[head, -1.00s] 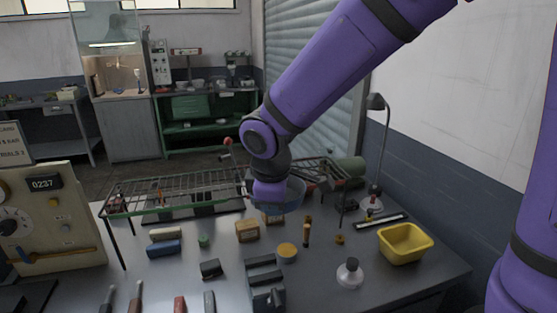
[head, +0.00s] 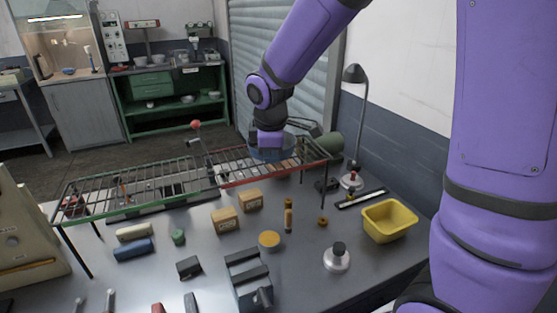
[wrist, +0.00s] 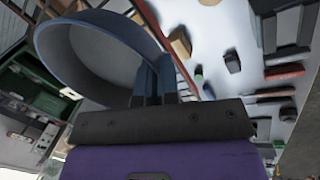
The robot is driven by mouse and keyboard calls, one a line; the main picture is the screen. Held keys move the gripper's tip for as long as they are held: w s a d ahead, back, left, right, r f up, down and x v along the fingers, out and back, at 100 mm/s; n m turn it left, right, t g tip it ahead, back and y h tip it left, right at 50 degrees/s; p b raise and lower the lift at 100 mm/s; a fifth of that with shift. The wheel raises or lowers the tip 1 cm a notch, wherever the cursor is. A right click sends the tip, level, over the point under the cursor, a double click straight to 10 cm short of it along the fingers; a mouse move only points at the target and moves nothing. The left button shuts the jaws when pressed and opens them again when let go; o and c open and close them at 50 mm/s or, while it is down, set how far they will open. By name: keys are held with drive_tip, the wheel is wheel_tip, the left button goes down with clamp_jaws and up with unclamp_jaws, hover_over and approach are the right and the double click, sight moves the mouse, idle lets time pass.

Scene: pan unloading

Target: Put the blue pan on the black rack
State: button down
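The blue pan (head: 268,155) hangs from my gripper (head: 270,137) at the far side of the wire racks, above or just behind the red-edged section (head: 270,178); its height over the wires is unclear. In the wrist view the pan (wrist: 85,62) is tilted, and my gripper (wrist: 153,82) is shut on its near rim. A dark frame (head: 306,126) shows behind the pan, partly hidden by it; I cannot tell whether it is the black rack. A green-edged rack section (head: 130,190) stands to the left.
Two boxes (head: 225,220), a yellow bin (head: 388,220), a lamp (head: 362,110), a silver weight (head: 337,258) and several small tools lie on the grey table (head: 330,290). A red-topped post (head: 196,126) rises by the racks. A green cylinder (head: 329,143) lies at the back right.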

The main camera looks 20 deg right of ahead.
sight(279, 170)
drive_tip(key=shift+w+d+f, duration=0.1)
drive_tip(key=shift+w+d, duration=0.8)
drive_tip(key=shift+d, duration=0.3)
drive_tip(key=x, duration=0.2)
drive_tip(key=shift+d+f, duration=0.25)
drive_tip(key=shift+f, duration=0.15)
drive_tip(key=shift+w+f, duration=0.1)
drive_tip(key=shift+f, duration=0.35)
drive_tip(key=shift+f, duration=0.1)
drive_tip(key=c, duration=1.4)
unclamp_jaws()
drive_tip(key=shift+o, duration=0.2)
drive_tip(key=v, duration=1.2)
